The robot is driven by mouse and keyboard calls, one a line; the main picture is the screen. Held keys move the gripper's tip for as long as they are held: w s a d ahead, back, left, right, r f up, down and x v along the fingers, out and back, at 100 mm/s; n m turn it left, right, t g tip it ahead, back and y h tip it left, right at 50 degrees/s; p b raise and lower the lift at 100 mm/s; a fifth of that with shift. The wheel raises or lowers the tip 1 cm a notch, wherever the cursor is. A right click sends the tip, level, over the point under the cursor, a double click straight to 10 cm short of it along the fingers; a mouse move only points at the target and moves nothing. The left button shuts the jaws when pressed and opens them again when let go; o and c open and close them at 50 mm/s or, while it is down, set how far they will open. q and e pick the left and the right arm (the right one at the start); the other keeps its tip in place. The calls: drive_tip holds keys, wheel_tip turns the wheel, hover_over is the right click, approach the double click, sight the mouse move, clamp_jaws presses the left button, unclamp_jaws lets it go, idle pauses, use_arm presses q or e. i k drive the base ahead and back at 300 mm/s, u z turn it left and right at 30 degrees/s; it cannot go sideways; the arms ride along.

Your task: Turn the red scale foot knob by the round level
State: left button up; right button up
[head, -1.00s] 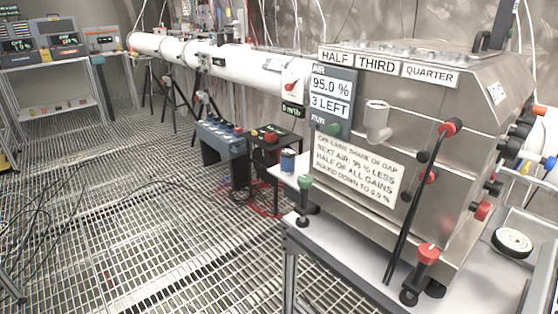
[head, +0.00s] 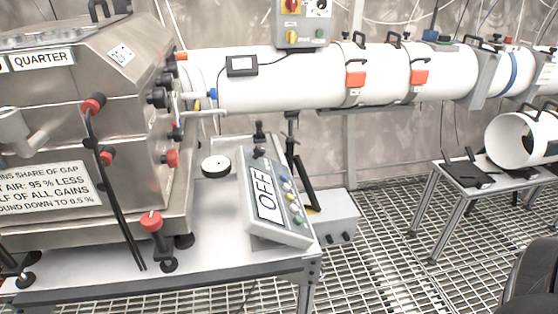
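The red foot knob (head: 151,221) stands upright at the front right corner of the steel box (head: 135,140), above a dark foot on the table. A small white disc with a black rim (head: 216,166) lies on the table to the right of the box; it may be the round level, but I cannot read its face. Neither of my grippers is in view.
The box stands on a grey table (head: 215,255). Two black rods (head: 112,200) lean down the box's front. A white tube (head: 300,80) runs behind. Grating floor (head: 385,220) lies right.

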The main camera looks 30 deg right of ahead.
sight(152, 221)
drive_tip(key=u, duration=1.8)
drive_tip(key=i, duration=1.1)
drive_tip(key=z, duration=2.1)
